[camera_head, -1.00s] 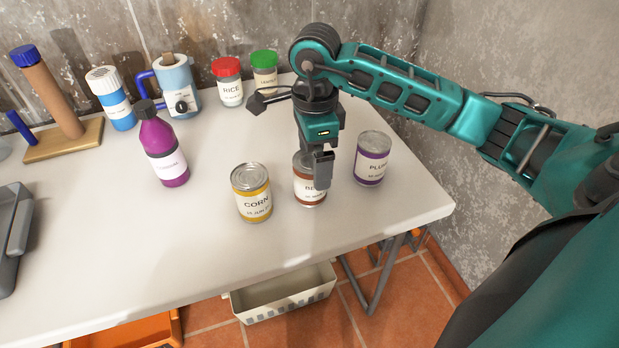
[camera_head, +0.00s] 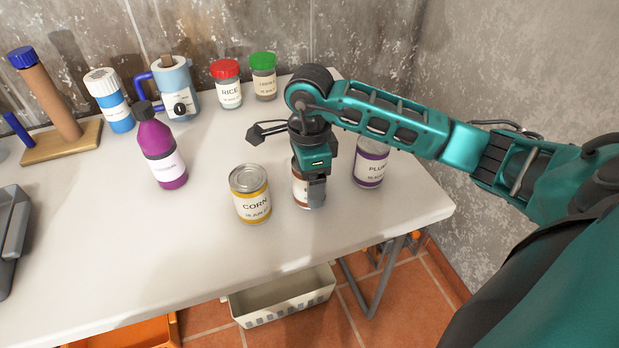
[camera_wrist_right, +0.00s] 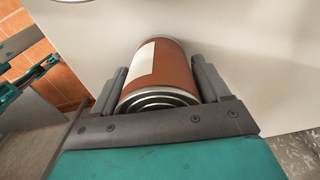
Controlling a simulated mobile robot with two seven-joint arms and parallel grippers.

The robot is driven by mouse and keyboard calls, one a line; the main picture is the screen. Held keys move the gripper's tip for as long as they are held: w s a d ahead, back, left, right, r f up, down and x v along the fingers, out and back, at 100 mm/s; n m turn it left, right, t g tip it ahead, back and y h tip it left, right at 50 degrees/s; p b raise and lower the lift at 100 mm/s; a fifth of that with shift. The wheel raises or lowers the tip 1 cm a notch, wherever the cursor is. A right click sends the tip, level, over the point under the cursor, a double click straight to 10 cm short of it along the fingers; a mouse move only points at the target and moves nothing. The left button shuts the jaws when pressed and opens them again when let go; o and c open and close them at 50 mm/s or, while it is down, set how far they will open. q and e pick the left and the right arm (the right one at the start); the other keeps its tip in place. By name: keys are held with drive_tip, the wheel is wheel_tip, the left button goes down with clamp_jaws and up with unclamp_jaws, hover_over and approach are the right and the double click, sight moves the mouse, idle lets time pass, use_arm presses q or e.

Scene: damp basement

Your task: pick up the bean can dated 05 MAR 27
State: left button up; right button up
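The bean can (camera_head: 300,190), brown with a white label, stands upright on the table between the corn can and the plum can. My right gripper (camera_head: 309,192) is over it, pointing down, and covers much of its front. In the right wrist view the can (camera_wrist_right: 178,68) lies between the two fingers (camera_wrist_right: 162,85), its ringed metal end close to the palm. The fingers stand on both sides of it and look open, with a narrow gap at the right one. The date on its label cannot be read. My left gripper is not in view.
The yellow corn can (camera_head: 250,195) is close on the left, the purple plum can (camera_head: 369,168) on the right, partly behind my arm. A purple bottle (camera_head: 162,150), a rice jar (camera_head: 229,88) and a green-lidded jar (camera_head: 264,80) stand farther back. The table front (camera_head: 200,245) is clear.

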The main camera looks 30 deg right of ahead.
drive_tip(key=c, duration=1)
drive_tip(key=shift+o, duration=0.2)
drive_tip(key=shift+r, duration=0.2)
